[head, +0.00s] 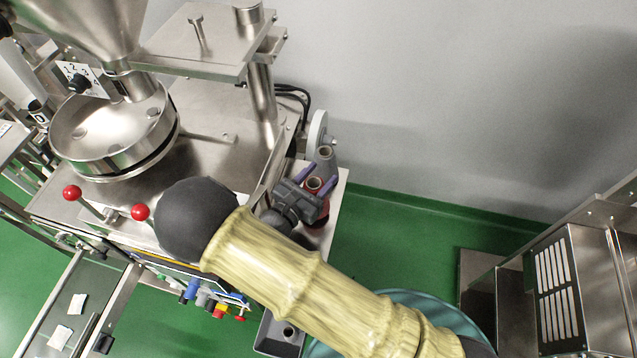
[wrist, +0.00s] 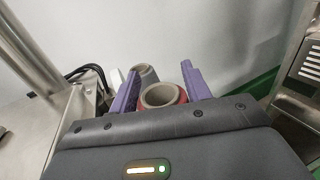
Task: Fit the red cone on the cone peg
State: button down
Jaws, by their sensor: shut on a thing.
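The red cone (head: 313,185) has a pale hollow top and stands upright between the purple fingers of my gripper (head: 317,177), beside the machine's right end. In the wrist view the fingers sit on either side of the red cone (wrist: 163,96), which shows its open top and a red rim. My gripper is shut on it. The cone's lower part is hidden by the gripper body. I cannot make out the cone peg; whether it is under the red cone cannot be told.
A grey cone (head: 325,156) stands just behind the red one, near a pale disc (head: 317,130) and the wall. The steel machine (head: 215,150) with its round bowl (head: 110,130) lies to the left. A teal round container (head: 430,305) is below my arm.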

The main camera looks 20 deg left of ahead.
notch_tip(320, 180, up, 8)
jog(key=shift+b, duration=1)
jog(key=shift+w, duration=0.1)
